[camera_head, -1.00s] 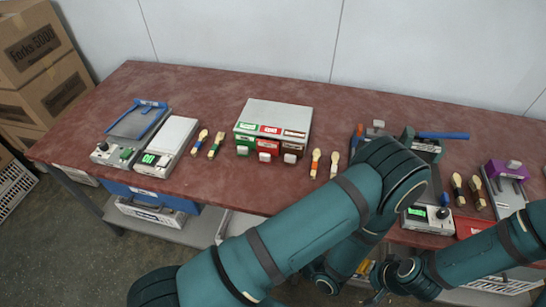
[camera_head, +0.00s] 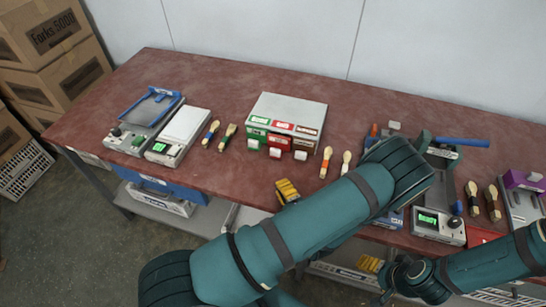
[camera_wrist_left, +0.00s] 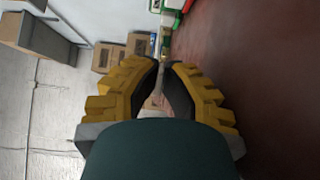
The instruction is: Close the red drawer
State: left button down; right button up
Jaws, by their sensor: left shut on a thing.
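The grey cabinet (camera_head: 289,107) stands on the table with green, red and brown drawer fronts side by side. The red drawer (camera_head: 279,141) is the middle one, with a pale handle (camera_head: 275,152). How far out it sits is hard to tell. My left gripper (camera_head: 287,190) is at the table's front edge, in front of the cabinet and apart from it. In the left wrist view its yellow fingers (camera_wrist_left: 160,68) are closed together; what they hold cannot be made out. My right gripper (camera_head: 370,264) is low, beyond the table's front edge; its fingertips are unclear.
A scale (camera_head: 178,135) stands further left. My left forearm covers part of the table's right side.

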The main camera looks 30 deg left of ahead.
pick_arm(q)
jog(key=x, duration=0.8)
jog(key=shift+w+a, duration=0.1)
jog(key=shift+a, duration=0.15)
jog(key=w, duration=0.1)
jog(key=w+a, duration=0.1)
jog(key=w, duration=0.1)
jog(key=shift+w+b, duration=0.1)
jog(key=shift+b, duration=0.2)
jog(key=shift+w+a, duration=0.1)
jog(key=shift+w, duration=0.35)
jog(key=shift+w+a, duration=0.25)
jog(key=shift+w, duration=0.8)
jog(key=shift+s, duration=0.1)
